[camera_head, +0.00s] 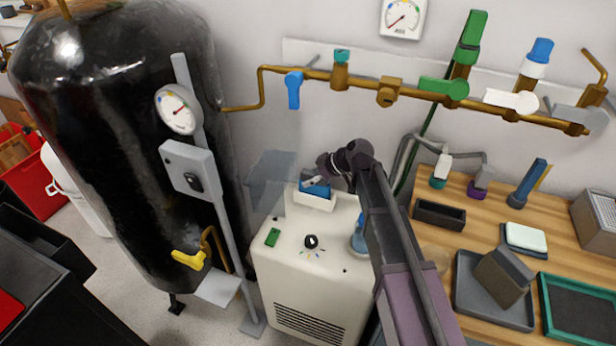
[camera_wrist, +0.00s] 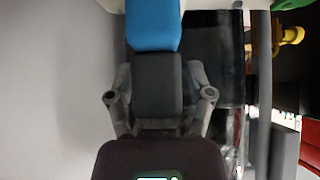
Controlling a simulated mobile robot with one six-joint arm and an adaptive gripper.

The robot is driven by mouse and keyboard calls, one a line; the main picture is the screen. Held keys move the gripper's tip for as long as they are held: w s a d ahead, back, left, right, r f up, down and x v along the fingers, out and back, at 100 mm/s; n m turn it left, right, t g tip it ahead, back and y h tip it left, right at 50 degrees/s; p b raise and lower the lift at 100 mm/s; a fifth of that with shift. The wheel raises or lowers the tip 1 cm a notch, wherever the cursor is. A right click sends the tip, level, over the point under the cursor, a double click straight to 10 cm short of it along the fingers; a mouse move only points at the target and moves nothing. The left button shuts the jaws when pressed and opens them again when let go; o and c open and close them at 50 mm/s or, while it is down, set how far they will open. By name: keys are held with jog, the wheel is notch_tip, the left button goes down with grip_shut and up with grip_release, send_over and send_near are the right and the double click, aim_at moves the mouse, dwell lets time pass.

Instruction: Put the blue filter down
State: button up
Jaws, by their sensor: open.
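The blue filter (camera_head: 313,190) sits in a white raised holder (camera_head: 311,201) on top of the cream machine in the head view. My gripper (camera_head: 318,181) is right at it, partly covering its upper side. In the wrist view the filter's blue part (camera_wrist: 153,25) shows at the top, with a dark grey block (camera_wrist: 157,85) next to it. My gripper (camera_wrist: 158,72) is open, with one finger on each side of the grey block. I cannot tell whether the fingers touch it. The filter's underside is hidden.
The cream machine (camera_head: 310,265) stands between a large black tank (camera_head: 110,110) and a wooden bench (camera_head: 480,220) with trays. A brass pipe (camera_head: 370,82) with coloured valves runs along the wall above. A yellow-handled valve (camera_head: 190,258) is at the tank's foot.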

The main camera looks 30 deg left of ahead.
jog(key=shift+r, duration=0.15)
jog(key=p+v, duration=0.8)
jog(key=v, duration=0.4)
dwell(0.7)
jog(key=d+r+m+h+p, duration=0.1)
jog(key=d+m+p, duration=0.1)
jog(key=d, duration=0.5)
jog(key=s+d+m+t+h+p, duration=0.1)
jog(key=d+m+h+p, duration=0.1)
jog(key=d, duration=0.6)
jog(key=d+r+m+h+p, duration=0.1)
jog(key=d+m+p, duration=0.2)
jog(key=d+m, duration=0.2)
jog(key=shift+s+d+r+m+h, duration=0.1)
jog(key=shift+d+r+m+h, duration=0.1)
jog(key=shift+d, duration=0.6)
jog(key=shift+s+d+r+m+h, duration=0.1)
jog(key=shift+d+m, duration=0.1)
jog(key=shift+d, duration=0.55)
jog(key=s+d+r+m+h+p, duration=0.1)
jog(key=s+d+m+h+p, duration=0.1)
jog(key=d, duration=0.7)
jog(key=s+d+r+m+h+p, duration=0.2)
jog(key=s+d+m, duration=0.3)
jog(key=d, duration=0.5)
jog(key=m+p, duration=0.1)
jog(key=m, duration=0.1)
jog(key=shift+r+m, duration=0.3)
